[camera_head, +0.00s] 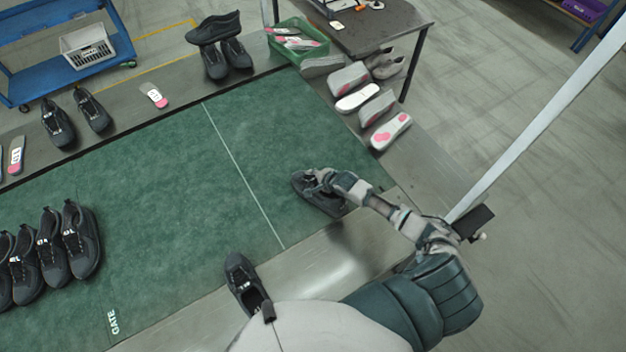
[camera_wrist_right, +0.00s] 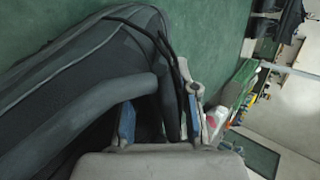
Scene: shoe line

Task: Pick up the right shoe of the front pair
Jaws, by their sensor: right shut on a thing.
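The front pair is two dark grey shoes lying apart. One shoe (camera_head: 328,203) is at the right part of the green mat, near its front edge, under my right gripper (camera_head: 316,179). The other shoe (camera_head: 241,276) lies to the left, near the front edge, partly hidden by my body. In the wrist view, the held shoe (camera_wrist_right: 90,65) fills the left side, and my right gripper (camera_wrist_right: 158,118) is shut on its collar edge, with blue-padded fingers on either side. From the head view I cannot tell whether the shoe is clear of the mat. My left gripper is not in view.
The green mat (camera_head: 170,190) has free room in the middle. Several dark shoes (camera_head: 80,240) stand at its left. More shoes (camera_head: 228,58), insoles (camera_head: 154,95) and a green crate (camera_head: 297,40) line the back. Pale shoe parts (camera_head: 390,131) lie on the right ledge.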

